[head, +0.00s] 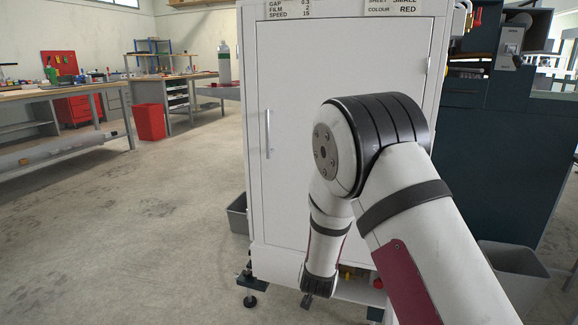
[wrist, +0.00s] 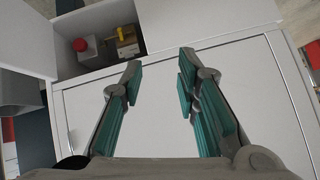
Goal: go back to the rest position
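My gripper (wrist: 160,68) is open in the wrist view, its two teal-padded fingers apart with nothing between them. My gripper is mostly hidden there behind the wrist.
Grey bins stand at the cabinet's left (head: 237,214) and right (head: 515,262). Workbenches (head: 60,92) and a red bin (head: 150,122) stand left; open floor lies between.

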